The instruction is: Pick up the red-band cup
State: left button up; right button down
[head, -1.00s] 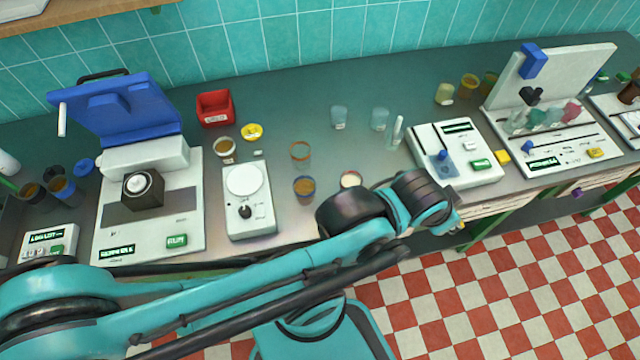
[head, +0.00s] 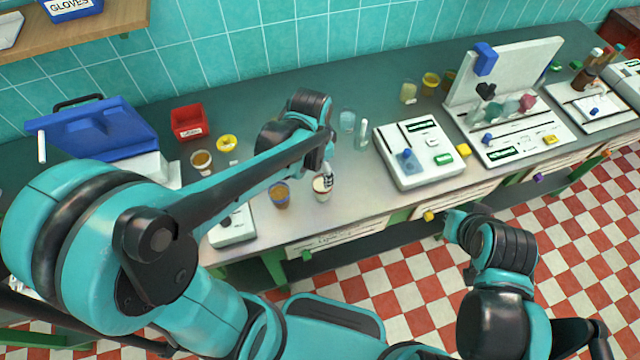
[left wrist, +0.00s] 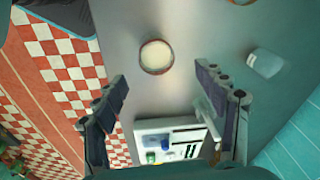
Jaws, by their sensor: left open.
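A cup with pale contents and a reddish-brown rim (head: 322,184) stands near the front edge of the counter; it also shows in the left wrist view (left wrist: 156,57). I take it as the red-band cup, though its band is hard to make out. My left gripper (head: 328,174) is just behind and above this cup, pointing down. In the left wrist view my left gripper (left wrist: 163,85) is open and empty, with the cup apart from the fingertips.
A white instrument (head: 420,155) stands farther right. A red bin (head: 189,122) and yellow item (head: 226,142) are at left. My left arm hides part of the counter.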

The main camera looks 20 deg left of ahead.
pick_arm(q)
notch_tip(320, 180, down, 3)
jog(key=w+d+m+g+p, duration=0.1)
jog(key=w+m, duration=0.1)
jog(key=b, duration=0.2)
send_over(322, 186)
jog(key=s, duration=0.2)
jog(key=shift+m+g, duration=0.3)
jog(key=shift+m, duration=0.1)
jog(key=f, duration=0.7)
jog(key=shift+s+d+f, duration=0.1)
jog(key=shift+s+d, duration=0.05)
jog(key=shift+d, duration=0.25)
jog(key=shift+f, duration=0.55)
jog(key=shift+r, duration=0.1)
jog(key=c, duration=1.3)
